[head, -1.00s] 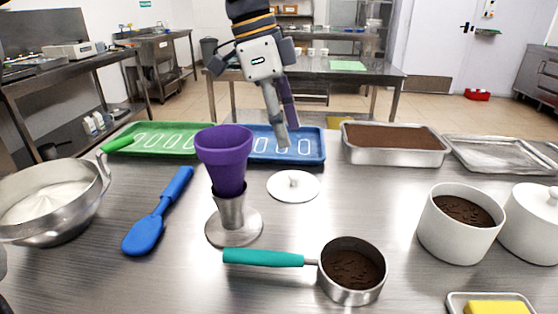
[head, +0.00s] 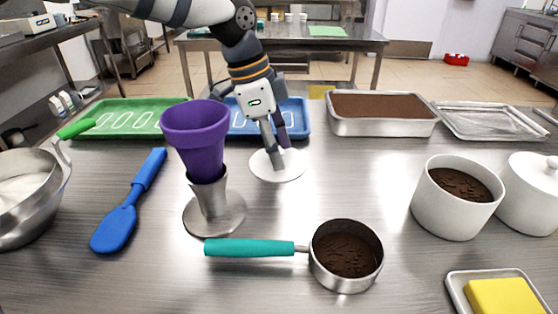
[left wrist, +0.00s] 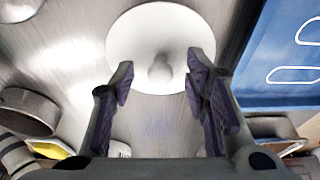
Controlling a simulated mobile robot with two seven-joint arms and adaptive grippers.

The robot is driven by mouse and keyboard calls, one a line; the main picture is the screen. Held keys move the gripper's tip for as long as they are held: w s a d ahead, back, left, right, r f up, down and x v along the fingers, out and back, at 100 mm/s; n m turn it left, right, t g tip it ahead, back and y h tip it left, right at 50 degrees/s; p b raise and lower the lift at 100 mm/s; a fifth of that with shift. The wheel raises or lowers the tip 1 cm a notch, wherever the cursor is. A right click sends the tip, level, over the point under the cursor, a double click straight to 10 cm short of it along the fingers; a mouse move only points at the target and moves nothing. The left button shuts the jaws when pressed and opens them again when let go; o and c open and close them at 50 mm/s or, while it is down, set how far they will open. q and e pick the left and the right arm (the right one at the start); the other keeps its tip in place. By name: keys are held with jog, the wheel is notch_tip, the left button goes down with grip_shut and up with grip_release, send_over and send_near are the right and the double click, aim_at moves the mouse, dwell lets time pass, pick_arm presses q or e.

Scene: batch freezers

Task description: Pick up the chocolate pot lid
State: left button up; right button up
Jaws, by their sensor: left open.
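The chocolate pot lid (head: 292,173) is a round white disc lying flat on the steel table, just right of the purple cup. In the left wrist view the lid (left wrist: 135,35) shows with its round knob (left wrist: 161,69) between the fingers. My left gripper (head: 279,153) is open and points down over the lid, its fingers on either side of the knob; I cannot tell whether they touch it. The white chocolate pot (head: 447,214) stands uncovered at the right, with dark chocolate inside. My right gripper is not in view.
A purple cup in a metal stand (head: 215,212) stands close left of the lid. A teal-handled pan (head: 345,278) lies in front. A blue tray (head: 300,118), a green tray (head: 112,108) and a brown-filled pan (head: 375,128) lie behind. A lidded white pot (head: 527,207) stands far right.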

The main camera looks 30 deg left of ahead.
pick_arm(q)
jog(key=shift+r, duration=0.1)
jog(key=c, duration=0.9)
jog(key=shift+o, duration=0.2)
